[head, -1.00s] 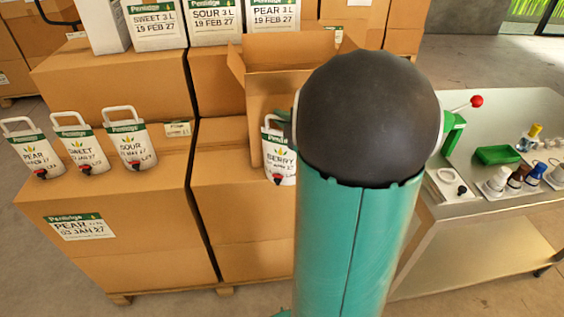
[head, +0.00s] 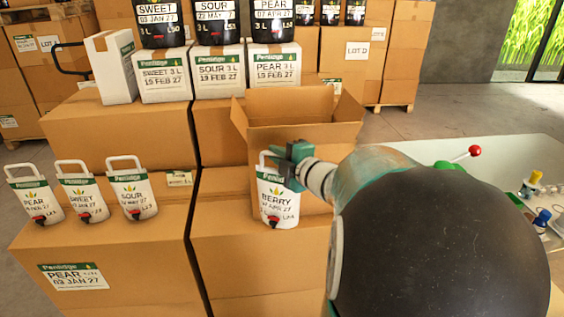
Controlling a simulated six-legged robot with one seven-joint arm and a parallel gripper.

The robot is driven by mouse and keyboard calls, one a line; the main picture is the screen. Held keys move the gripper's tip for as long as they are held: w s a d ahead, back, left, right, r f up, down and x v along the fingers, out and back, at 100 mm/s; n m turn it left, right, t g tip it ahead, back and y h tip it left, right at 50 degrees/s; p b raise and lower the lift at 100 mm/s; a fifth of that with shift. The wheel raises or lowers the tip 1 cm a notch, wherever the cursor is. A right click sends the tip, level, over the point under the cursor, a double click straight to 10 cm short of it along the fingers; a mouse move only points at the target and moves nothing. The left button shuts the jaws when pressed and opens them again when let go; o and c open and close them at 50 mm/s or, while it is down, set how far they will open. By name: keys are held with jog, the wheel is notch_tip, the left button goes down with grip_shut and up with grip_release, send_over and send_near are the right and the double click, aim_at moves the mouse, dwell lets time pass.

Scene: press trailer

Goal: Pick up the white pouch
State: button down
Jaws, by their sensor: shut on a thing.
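The white BERRY pouch (head: 276,205) has a green band, black print and a red tap low on its front. It is upright near the front edge of a brown box stack, in front of an open carton. My gripper (head: 284,164) is shut on its upper right part, by the white loop handle, and hides some of the top. I cannot tell whether its base touches the box. Three similar white pouches, PEAR (head: 36,203), SWEET (head: 83,200) and SOUR (head: 133,196), stand in a row on the left stack.
The open carton (head: 305,133) stands right behind the BERRY pouch. White boxes (head: 220,72) and black pouches stand on higher boxes behind. A metal table (head: 440,150) with small bottles is at the right, partly hidden by my arm.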

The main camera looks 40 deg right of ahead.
jog(key=s+a+r, duration=0.3)
jog(key=a+r, duration=0.3)
jog(key=a, duration=0.4)
jog(key=shift+s+a+r, duration=0.2)
jog(key=shift+s+r, duration=0.1)
